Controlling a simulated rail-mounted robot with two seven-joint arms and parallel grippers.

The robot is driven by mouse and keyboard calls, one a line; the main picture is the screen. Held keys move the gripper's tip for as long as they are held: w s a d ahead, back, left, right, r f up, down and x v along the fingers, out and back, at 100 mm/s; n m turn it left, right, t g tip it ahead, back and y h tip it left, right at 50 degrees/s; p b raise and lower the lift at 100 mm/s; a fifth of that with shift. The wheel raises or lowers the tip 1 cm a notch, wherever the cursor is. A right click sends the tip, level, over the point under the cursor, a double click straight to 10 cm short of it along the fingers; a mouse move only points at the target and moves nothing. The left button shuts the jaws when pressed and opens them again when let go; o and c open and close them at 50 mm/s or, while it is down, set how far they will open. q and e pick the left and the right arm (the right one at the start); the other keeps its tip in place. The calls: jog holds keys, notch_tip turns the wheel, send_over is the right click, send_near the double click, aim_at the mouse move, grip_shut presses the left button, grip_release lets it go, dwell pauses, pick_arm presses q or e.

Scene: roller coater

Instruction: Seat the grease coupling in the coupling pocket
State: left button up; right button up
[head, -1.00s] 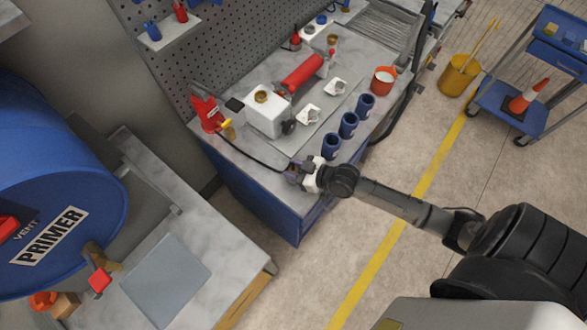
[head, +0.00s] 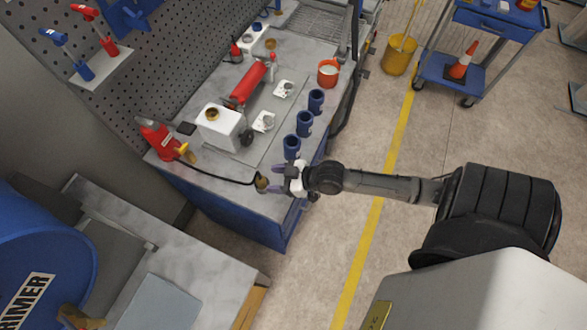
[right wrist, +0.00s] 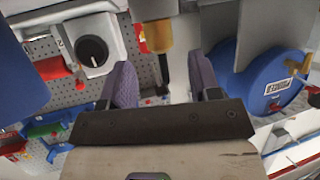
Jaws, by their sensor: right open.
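The grease coupling (head: 262,184) is a small brass piece on the end of a black hose (head: 222,178), at the front corner of the grey bench. My right gripper (head: 274,180) is open, its purple fingers pointing at the coupling from the right. In the right wrist view the brass coupling (right wrist: 158,36) shows beyond and between the fingertips (right wrist: 162,75); the fingers do not close on it. I cannot tell which part is the coupling pocket. My left gripper is not in view.
Three blue cups (head: 304,123) stand along the bench's front edge, close to my gripper. The blue drum (head: 35,265) is at lower left.

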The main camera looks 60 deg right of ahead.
jog(key=v, duration=0.6)
jog(key=s+a+f+m+g+h, duration=0.1)
jog(key=s+a+g+h, duration=0.3)
jog(key=s+a+g, duration=0.4)
jog(key=s+a+m, duration=0.1)
jog(key=s, duration=0.2)
jog(key=shift+s+m+g+h, duration=0.3)
jog(key=shift+s+g+h, duration=0.05)
jog(key=shift+g+h, duration=0.05)
jog(key=shift+f, duration=0.1)
notch_tip(320, 180, up, 19)
jog(key=p, duration=1.8)
jog(key=shift+f+p, duration=0.2)
jog(key=shift+p, duration=0.15)
